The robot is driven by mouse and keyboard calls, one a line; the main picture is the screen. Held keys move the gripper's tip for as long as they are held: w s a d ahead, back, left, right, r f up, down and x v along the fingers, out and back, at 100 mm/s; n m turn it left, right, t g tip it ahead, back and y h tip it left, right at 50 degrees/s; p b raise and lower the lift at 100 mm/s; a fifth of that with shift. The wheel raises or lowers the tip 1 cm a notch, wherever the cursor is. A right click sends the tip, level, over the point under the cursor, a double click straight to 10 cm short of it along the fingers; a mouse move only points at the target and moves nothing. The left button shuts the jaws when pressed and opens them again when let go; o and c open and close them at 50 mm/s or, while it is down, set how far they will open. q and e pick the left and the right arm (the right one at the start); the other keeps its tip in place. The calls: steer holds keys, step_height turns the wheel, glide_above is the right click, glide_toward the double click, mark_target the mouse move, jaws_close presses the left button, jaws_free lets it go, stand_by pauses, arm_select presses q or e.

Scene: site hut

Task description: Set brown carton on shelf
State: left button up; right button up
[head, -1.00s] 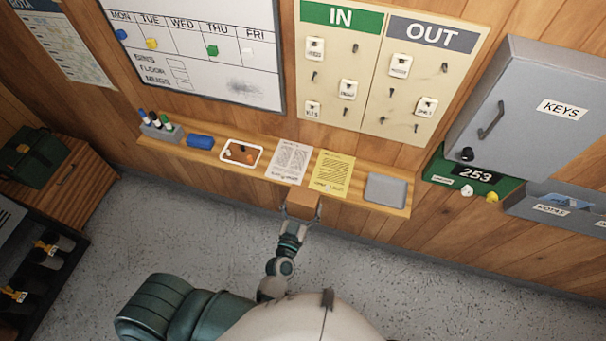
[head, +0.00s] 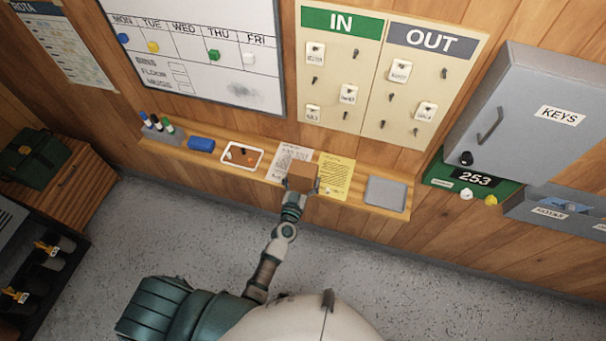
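The brown carton (head: 302,174) is a small box at the middle of the wooden shelf (head: 223,168), overlapping the gap between a white printed sheet and a yellow sheet. My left gripper (head: 302,186) is at the carton's near side, with a finger at each side of it, and appears shut on it. I cannot tell whether the carton's underside touches the shelf or is a little above it. My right gripper is not in view.
On the shelf are a marker holder (head: 160,132), a blue block (head: 201,144), a white-rimmed tray (head: 242,156), the white sheet (head: 289,162), the yellow sheet (head: 336,177) and a grey tray (head: 386,193). The grey key cabinet (head: 520,110) juts out at right.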

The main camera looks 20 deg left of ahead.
arm_select(q)
steer(key=shift+w+a+f, duration=0.1)
steer(key=shift+w+a, duration=0.2)
steer(key=shift+w, duration=0.55)
steer(key=f, duration=0.1)
steer(key=w+b, duration=0.1)
steer(key=f+b, duration=0.1)
steer(key=shift+w+a+f, duration=0.25)
steer(key=shift+w+f, duration=0.05)
steer(key=shift+f, duration=0.3)
steer(key=shift+f, duration=0.2)
steer(key=o, duration=1)
